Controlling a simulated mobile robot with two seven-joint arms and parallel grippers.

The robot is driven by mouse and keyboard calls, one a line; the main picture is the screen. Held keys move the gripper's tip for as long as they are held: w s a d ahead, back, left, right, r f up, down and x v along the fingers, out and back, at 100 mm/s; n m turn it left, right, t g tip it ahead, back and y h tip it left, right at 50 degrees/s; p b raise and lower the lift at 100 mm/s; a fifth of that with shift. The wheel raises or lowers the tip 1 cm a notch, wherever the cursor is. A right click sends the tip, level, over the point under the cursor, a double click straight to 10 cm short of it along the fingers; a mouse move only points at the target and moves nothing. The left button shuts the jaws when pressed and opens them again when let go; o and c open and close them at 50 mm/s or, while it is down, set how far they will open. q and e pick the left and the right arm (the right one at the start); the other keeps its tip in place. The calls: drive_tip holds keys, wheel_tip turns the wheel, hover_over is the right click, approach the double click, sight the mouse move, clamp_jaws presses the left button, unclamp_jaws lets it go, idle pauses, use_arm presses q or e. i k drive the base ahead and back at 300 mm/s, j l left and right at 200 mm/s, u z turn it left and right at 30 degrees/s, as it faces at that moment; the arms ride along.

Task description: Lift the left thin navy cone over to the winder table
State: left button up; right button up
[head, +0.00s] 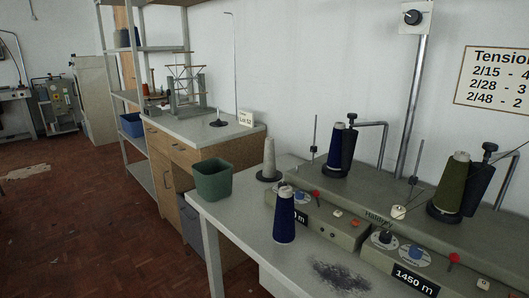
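Two navy cones show in the head view. The left one, a thin navy cone (284,220) with a pale tip, stands upright at the front of the near table, before the grey-green machine. The other navy cone (337,150) stands on a dark base on top of the machine. At the back left is a table (210,125) bearing a wooden-armed winding device (186,90) and a small white sign. Neither of my grippers is in view.
A green bin (213,180) stands at the near table's left corner. A grey cone (269,160) stands behind the navy one. The machine (345,225) has knobs, thin rods and an olive cone (452,184). Dark fluff (340,276) lies in front.

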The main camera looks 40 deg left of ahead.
sight(269, 168)
drive_tip(key=i+j, duration=0.1)
drive_tip(key=j, duration=0.4)
drive_tip(key=i+j+z, duration=0.15)
drive_tip(key=j, duration=0.9)
drive_tip(key=i+j+z, duration=0.1)
drive_tip(key=j, duration=0.4)
drive_tip(key=i, duration=0.05)
